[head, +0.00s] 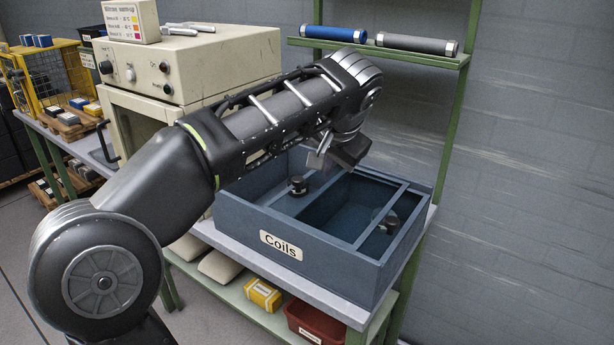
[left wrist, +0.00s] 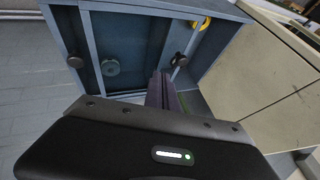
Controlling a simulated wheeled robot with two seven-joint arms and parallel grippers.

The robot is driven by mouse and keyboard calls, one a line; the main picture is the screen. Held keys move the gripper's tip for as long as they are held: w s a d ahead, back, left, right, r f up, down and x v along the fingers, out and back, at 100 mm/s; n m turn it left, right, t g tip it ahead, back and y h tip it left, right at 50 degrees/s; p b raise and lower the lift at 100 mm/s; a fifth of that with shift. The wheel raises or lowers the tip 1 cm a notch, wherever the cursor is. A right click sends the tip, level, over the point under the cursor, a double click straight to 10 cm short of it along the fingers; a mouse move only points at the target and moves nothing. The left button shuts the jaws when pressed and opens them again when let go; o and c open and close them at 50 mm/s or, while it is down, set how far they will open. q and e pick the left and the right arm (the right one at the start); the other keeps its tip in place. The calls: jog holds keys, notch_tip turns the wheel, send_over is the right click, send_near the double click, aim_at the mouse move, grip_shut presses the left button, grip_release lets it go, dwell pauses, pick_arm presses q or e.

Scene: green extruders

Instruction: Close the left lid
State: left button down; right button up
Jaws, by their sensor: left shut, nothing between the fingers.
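A blue-grey box (head: 232,212) labelled "Coils" stands on the bench, its top divided by bars. A dark round knob (head: 298,186) sits on the left part of the top, which I take for the left lid. Another knob (head: 390,223) sits at the right part. A dark recessed section lies between them. How far the left lid is open I cannot tell; my arm hides part of it. My left gripper (head: 337,155) is shut and empty above the box's far left part. In the left wrist view its fingers (left wrist: 161,90) point at the box (left wrist: 135,10).
A beige control unit (head: 190,65) on a cabinet stands left of the box. A green shelf (head: 385,52) with a blue roller (head: 333,34) and a grey roller (head: 417,44) is above and behind. A red bin (head: 312,322) sits below.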

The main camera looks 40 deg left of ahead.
pick_arm(q)
send_near(307, 199)
jog(key=w, duration=0.1)
jog(key=w+f, duration=0.2)
jog(key=shift+w+d+b, duration=0.2)
jog(key=shift+d+b, duration=0.05)
jog(key=shift+b, duration=0.05)
jog(key=a, duration=0.3)
jog(key=shift+w+a+f, duration=0.15)
jog(key=shift+w+f, duration=0.25)
jog(key=shift+a+f, duration=0.1)
jog(key=shift+a, duration=0.35)
jog(key=shift+a+p, duration=0.1)
jog(key=shift+p, duration=0.2)
jog(key=a+p, duration=0.6)
jog(key=a, duration=1)
jog(key=shift+s+a+p, duration=0.2)
jog(key=shift+a+p, duration=0.1)
jog(key=shift+a, duration=0.05)
jog(key=shift+r, duration=0.2)
